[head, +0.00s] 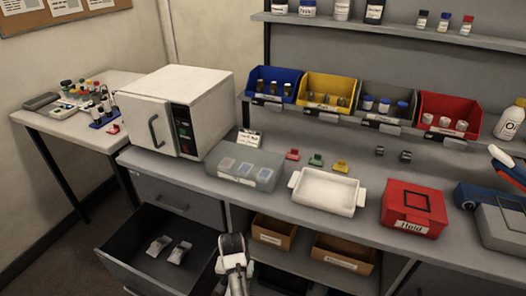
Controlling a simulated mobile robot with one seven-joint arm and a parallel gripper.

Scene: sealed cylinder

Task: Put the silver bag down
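My gripper (232,243) is low in the head view, just right of an open drawer and in front of the cabinet. Its fingers are small and dark here, and I cannot tell whether they are open or shut, or whether they hold anything. Two small silver-grey items lie in the open drawer (125,262): one on the left (158,245) and one on the right (180,252). They may be silver bags, but they are too small to tell. No other silver bag is clearly visible.
The grey counter carries a white oven-like box (175,105), a translucent case (245,167), a white tray (325,207) and a red box labelled "Hold" (413,208). Brown bins (272,232) stand on the shelf below. Coloured bins line the back.

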